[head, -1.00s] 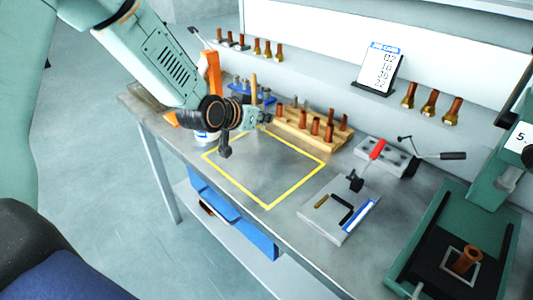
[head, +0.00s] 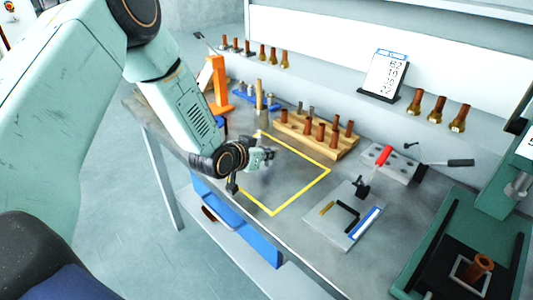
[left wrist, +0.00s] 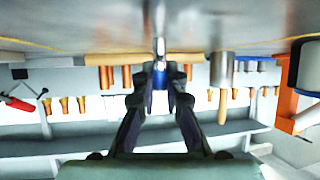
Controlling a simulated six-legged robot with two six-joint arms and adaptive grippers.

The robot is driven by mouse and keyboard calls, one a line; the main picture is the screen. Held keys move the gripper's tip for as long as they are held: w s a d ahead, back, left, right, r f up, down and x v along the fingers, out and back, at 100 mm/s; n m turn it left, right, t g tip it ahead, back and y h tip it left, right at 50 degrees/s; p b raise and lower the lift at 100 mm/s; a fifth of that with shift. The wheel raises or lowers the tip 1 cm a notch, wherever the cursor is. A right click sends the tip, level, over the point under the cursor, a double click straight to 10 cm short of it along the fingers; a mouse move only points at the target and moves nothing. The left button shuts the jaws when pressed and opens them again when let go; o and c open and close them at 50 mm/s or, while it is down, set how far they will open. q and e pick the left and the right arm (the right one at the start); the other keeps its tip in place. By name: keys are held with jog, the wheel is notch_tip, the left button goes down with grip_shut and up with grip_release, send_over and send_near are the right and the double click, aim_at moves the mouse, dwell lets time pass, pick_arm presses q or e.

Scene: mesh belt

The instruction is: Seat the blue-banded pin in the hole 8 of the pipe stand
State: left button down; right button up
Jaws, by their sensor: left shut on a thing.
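My left gripper (head: 262,158) is above the left part of the yellow-outlined area on the bench. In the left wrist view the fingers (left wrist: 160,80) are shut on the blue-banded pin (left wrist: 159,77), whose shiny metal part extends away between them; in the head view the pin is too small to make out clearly. The pipe stand (head: 325,152) is a wooden block with several brown pipes, behind and to the right of the gripper, apart from it. The hole numbers cannot be read. My right gripper is not in view.
A blue rack (head: 268,105) with small metal pieces and a wooden-handled tool (head: 259,95) stand behind the gripper, near an orange stand (head: 217,85). A grey plate (head: 345,215) and a red-handled clamp (head: 383,156) lie right. The yellow-outlined area (head: 329,172) is mostly clear.

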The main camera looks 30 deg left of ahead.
pick_arm(q)
jog(key=shift+f, duration=0.1)
jog(key=c, duration=1.6)
grip_release()
jog(key=shift+a+f, duration=0.1)
jog(key=shift+o, duration=0.9)
